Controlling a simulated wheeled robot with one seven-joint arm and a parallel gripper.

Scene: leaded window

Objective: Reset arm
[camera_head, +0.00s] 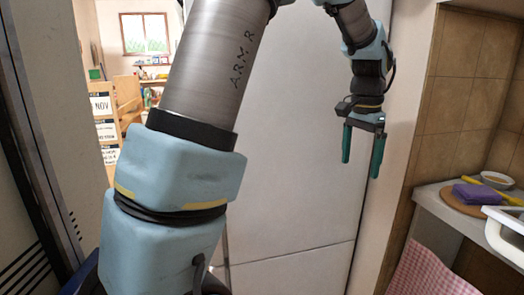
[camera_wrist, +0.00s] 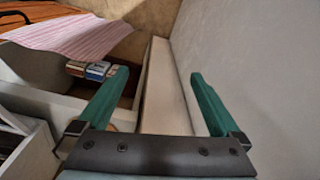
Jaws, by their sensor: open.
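My gripper (camera_head: 362,150) hangs at the upper right in the head view, its two green fingers pointing down, in front of a tall pale panel (camera_head: 300,170). It is open and nothing is between the fingers. In the wrist view my gripper (camera_wrist: 155,95) shows both green fingers spread apart, with a pale ledge or panel edge (camera_wrist: 168,90) beyond the gap. My arm, in grey and light blue, fills the left middle of the head view and bends over the top toward the gripper. Part of it is cut off by the top edge.
A counter (camera_head: 440,205) at right holds a purple block (camera_head: 477,194), a small bowl (camera_head: 497,179) and a white rack (camera_head: 508,232). A pink checked cloth (camera_head: 425,272) hangs below. Small boxes (camera_wrist: 97,70) sit left of the gripper in the wrist view. A shelf room with a window (camera_head: 146,34) shows behind.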

